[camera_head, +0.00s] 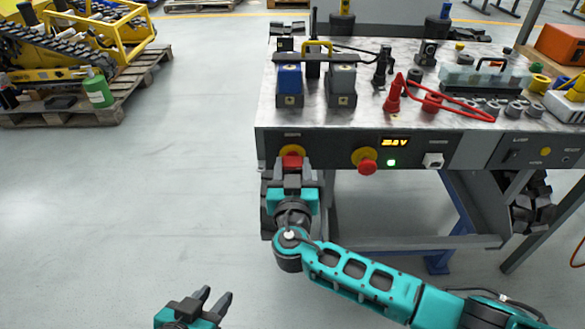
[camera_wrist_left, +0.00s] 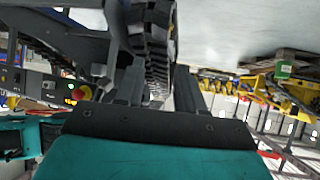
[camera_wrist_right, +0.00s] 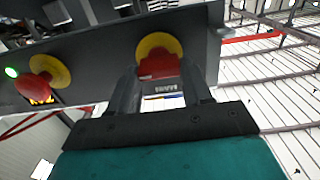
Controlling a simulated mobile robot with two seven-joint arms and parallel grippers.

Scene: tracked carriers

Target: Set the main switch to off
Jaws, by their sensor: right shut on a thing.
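The main switch (camera_head: 291,160) is a red handle on a round yellow plate at the left end of the bench's front panel. It also shows in the right wrist view (camera_wrist_right: 157,66), between the fingertips. My right gripper (camera_head: 290,171) is at the panel front, its fingers (camera_wrist_right: 160,88) shut on the red handle, hiding part of it. The handle's exact angle is hard to read. My left gripper (camera_head: 212,300) is low at the bottom of the head view, open and empty, away from the bench. Its fingers (camera_wrist_left: 155,92) stand apart in the left wrist view.
A red mushroom button (camera_head: 367,166) on yellow sits right of the switch, near a lit display (camera_head: 395,142) and green lamp (camera_head: 391,162). The bench top (camera_head: 365,60) holds blue and grey blocks, a red cable and fittings. Floor to the left is clear up to a pallet (camera_head: 95,112).

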